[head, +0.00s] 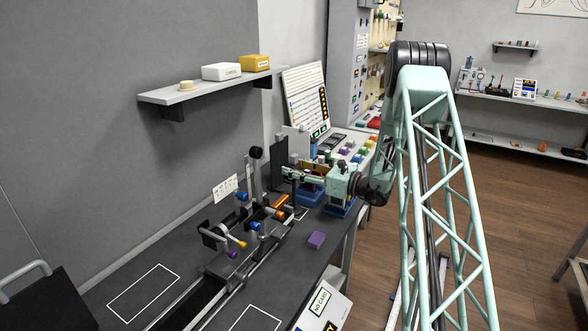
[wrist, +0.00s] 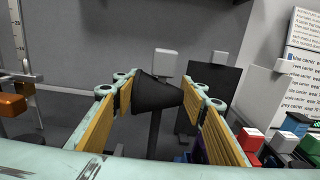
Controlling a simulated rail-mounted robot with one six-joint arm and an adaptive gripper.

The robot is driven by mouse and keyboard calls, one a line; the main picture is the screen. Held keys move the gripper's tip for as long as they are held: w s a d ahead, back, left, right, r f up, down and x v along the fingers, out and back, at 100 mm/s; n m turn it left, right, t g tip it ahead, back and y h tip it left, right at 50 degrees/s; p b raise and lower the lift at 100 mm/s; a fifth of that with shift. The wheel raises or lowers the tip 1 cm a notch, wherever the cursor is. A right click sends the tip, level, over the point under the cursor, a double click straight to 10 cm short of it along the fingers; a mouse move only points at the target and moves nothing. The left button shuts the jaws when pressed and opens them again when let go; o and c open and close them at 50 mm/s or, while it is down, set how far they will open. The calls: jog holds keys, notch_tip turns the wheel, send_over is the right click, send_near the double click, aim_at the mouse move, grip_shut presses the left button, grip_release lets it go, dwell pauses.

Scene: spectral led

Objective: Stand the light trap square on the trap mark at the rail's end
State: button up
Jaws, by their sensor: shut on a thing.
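The light trap is a black cone (wrist: 155,95) on a dark post, seen in the wrist view. My gripper (wrist: 157,98) is shut on the cone, with one yellow-padded finger on each side. The post hangs below it, and its foot is hidden. In the head view my gripper (head: 290,173) reaches left over the far end of the optical rail (head: 262,246), and the trap is hard to make out there. A small white outline (head: 302,214) lies on the bench near that rail end, partly covered; I cannot tell whether it is the trap mark.
A dark upright panel (wrist: 216,84) stands behind the trap. Rail-mounted optics with blue and orange knobs (head: 254,226) stand left of my gripper. Coloured carriers (head: 352,152) stand beyond. Bare bench shows at front left.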

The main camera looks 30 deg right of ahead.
jog(key=o, duration=0.5)
jog(key=shift+f, duration=0.15)
jog(key=o, duration=0.5)
jog(key=shift+p+v, duration=0.75)
jog(key=shift+v, duration=5.3)
